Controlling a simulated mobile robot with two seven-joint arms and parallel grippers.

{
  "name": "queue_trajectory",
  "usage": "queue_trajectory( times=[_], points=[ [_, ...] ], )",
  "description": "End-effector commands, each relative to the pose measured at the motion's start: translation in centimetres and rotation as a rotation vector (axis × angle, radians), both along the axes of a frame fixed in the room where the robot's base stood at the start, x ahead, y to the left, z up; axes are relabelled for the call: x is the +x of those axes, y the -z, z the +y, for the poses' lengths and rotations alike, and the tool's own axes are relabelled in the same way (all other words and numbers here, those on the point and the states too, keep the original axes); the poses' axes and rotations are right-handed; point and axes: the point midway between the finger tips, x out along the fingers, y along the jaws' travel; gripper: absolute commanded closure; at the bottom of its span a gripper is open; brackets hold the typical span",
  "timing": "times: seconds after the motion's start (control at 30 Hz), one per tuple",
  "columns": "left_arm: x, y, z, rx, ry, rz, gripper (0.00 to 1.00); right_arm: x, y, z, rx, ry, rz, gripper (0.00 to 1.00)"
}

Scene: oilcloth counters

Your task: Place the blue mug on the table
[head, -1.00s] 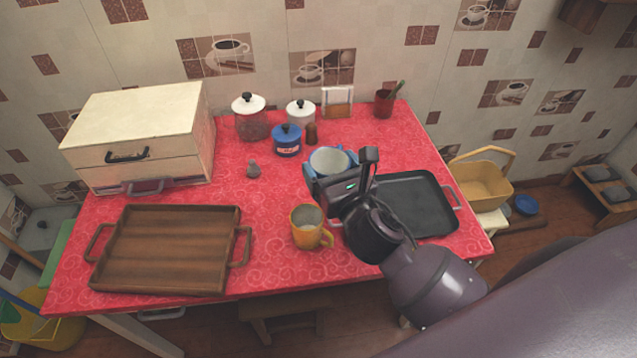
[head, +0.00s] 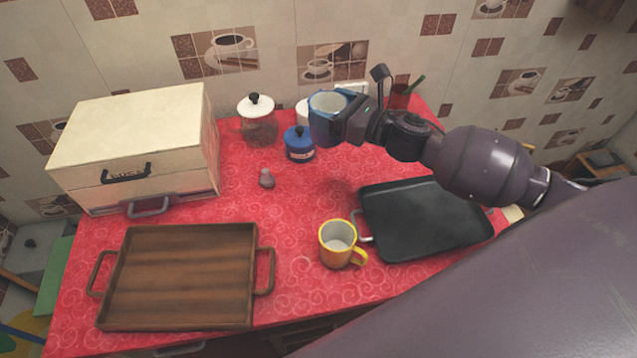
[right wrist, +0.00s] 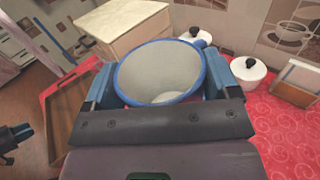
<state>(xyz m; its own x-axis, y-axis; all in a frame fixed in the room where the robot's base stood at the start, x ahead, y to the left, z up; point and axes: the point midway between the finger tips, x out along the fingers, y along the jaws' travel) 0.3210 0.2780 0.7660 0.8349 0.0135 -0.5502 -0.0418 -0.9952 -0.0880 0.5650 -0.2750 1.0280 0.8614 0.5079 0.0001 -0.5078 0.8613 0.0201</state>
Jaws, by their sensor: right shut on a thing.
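The blue mug (head: 323,120) has a white inside and is held in my right gripper (head: 338,120), upright above the back part of the table. In the right wrist view, the mug (right wrist: 160,75) sits between the two blue fingers of the right gripper (right wrist: 163,90), its pale inside facing the camera. The table (head: 300,210) is covered with a red patterned oilcloth. The mug's underside and its distance above the cloth are hard to judge.
A yellow mug (head: 338,245) stands between the wooden tray (head: 180,322) and the black pan (head: 425,220). A blue jar (head: 299,146), glass jar (head: 259,122) and small shaker (head: 267,178) stand behind. A cream drawer box (head: 130,140) is at left. Cloth between shaker and pan is clear.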

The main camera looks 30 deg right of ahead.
Motion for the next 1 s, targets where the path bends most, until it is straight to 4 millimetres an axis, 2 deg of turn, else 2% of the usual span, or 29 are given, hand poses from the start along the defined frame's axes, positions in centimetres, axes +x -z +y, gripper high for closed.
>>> queue_trajectory(
  times=[0.3, 0.6, 0.73, 1.0],
  points=[
    [-1.4, 2.3, -0.1, -0.005, -0.006, 0.037, 0.62, 0.0, 6.6, 0.0, 0.005, 0.002, 0.007, 0.51],
    [-0.4, 2.5, -0.4, -0.007, 0.0, 0.023, 0.62, 0.0, 12.9, 0.0, 0.004, 0.002, 0.006, 0.51],
    [0.2, 2.4, -0.5, -0.007, 0.005, 0.013, 0.62, 0.0, 14.7, 0.0, 0.002, 0.001, 0.004, 0.51],
    [0.0, 2.6, -0.4, -0.004, 0.006, 0.017, 0.62, 0.0, 16.1, 0.0, 0.001, 0.001, 0.002, 0.51]
  ],
)
